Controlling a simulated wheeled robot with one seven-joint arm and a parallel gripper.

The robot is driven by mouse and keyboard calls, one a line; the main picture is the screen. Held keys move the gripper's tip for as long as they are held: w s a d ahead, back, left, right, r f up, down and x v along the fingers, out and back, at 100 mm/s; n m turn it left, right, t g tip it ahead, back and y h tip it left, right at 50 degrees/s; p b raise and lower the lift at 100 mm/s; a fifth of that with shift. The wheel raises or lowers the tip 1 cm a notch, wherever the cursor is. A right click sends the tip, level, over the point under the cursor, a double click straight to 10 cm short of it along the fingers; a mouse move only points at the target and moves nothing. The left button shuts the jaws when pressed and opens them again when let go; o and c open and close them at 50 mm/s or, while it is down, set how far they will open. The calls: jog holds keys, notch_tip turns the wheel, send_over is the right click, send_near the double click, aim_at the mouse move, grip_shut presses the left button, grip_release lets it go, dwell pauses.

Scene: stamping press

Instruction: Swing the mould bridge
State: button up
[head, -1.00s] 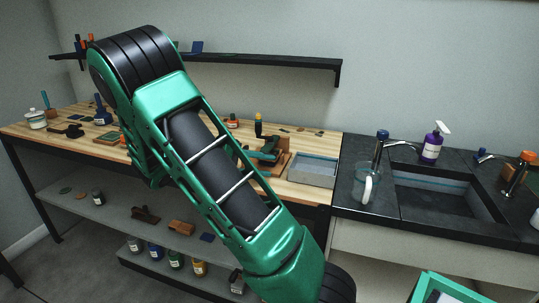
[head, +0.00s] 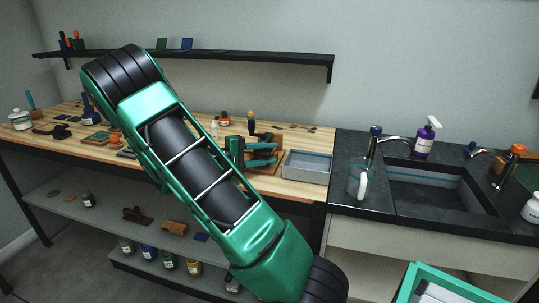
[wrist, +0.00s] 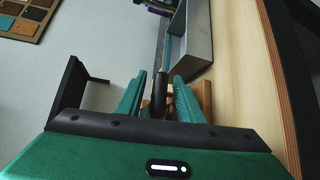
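The press stands on the wooden bench beside a grey tray, partly hidden behind my gripper and arm in the head view. Its yellow-topped handle (head: 250,116) rises above a dark body (head: 266,137). I cannot clearly make out the mould bridge. My gripper (head: 276,154) is at the press, its teal fingers pointing right toward the tray. In the wrist view my gripper (wrist: 159,76) is open, its fingers apart, with a dark upright bar (wrist: 158,96) showing between them. I cannot tell whether a finger touches it. A brown wooden part (wrist: 206,97) shows beside the right finger.
The grey tray (head: 305,167) sits just right of the press, and also shows in the wrist view (wrist: 198,35). A sink (head: 440,190) with taps and a glass jug (head: 358,181) is farther right. A black wall shelf (head: 270,59) runs above the bench.

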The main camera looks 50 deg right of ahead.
jog(key=shift+x, duration=0.9)
jog(key=shift+c, duration=0.4)
grip_shut()
jog(key=shift+r, duration=0.1)
